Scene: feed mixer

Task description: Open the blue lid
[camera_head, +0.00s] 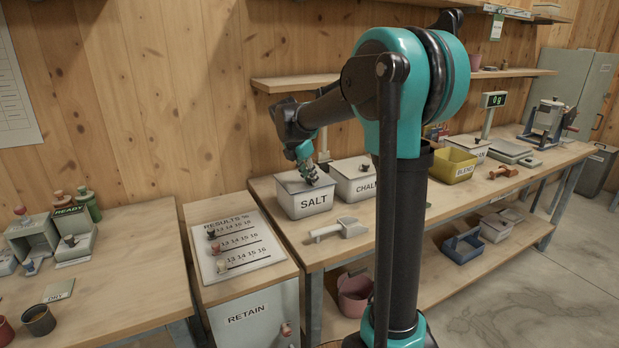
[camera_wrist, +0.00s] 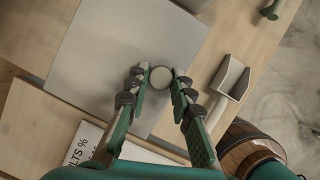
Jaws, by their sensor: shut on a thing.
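The lid under my gripper (camera_head: 308,172) is pale grey, not blue; no blue lid shows. This lid (camera_head: 290,181) lies on the white bin (camera_head: 308,205) marked SALT, at the left end of the long bench. In the wrist view the lid (camera_wrist: 110,60) is a flat grey panel with a round pale knob (camera_wrist: 160,77) near its edge. My gripper (camera_wrist: 160,80) has its green fingers on both sides of the knob and is shut on it. The knob is hidden by the fingers in the head view.
The CHALK bin (camera_head: 358,183) stands close to the right of the SALT bin. A pale scoop (camera_head: 340,230) lies in front; it also shows in the wrist view (camera_wrist: 229,85). A yellow bin (camera_head: 452,166) is farther right. A wall shelf (camera_head: 295,82) runs above. A RESULTS board (camera_head: 235,245) is front left.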

